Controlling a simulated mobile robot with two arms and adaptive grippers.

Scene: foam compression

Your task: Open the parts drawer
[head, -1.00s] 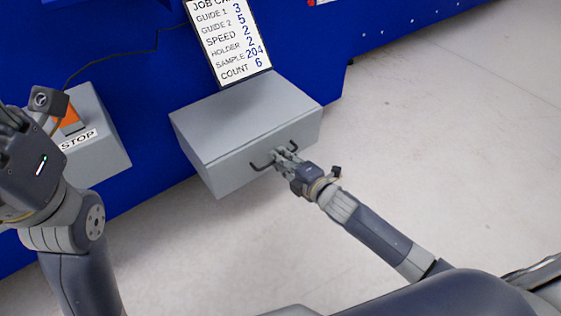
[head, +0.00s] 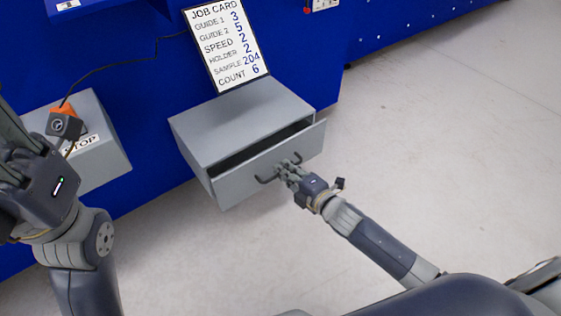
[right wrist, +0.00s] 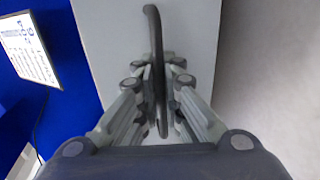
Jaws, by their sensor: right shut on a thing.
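The grey parts drawer (head: 235,184) is partly open in its grey cabinet (head: 240,118), with a dark gap along the top behind its front panel. A dark bar handle (head: 265,180) is on the drawer front. My right gripper (head: 286,168) is shut on the handle; in the right wrist view the handle (right wrist: 153,40) runs between the two fingers (right wrist: 158,95). The inside of the drawer is too dark to make out. My left gripper (head: 20,140) is at the left edge, partly cut off, and its fingertips are hard to make out.
A grey box with a STOP label and orange part (head: 105,150) stands left of the cabinet, close to my left arm. A job card (head: 227,45) leans behind the cabinet against the blue surface. The pale floor at the right is clear.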

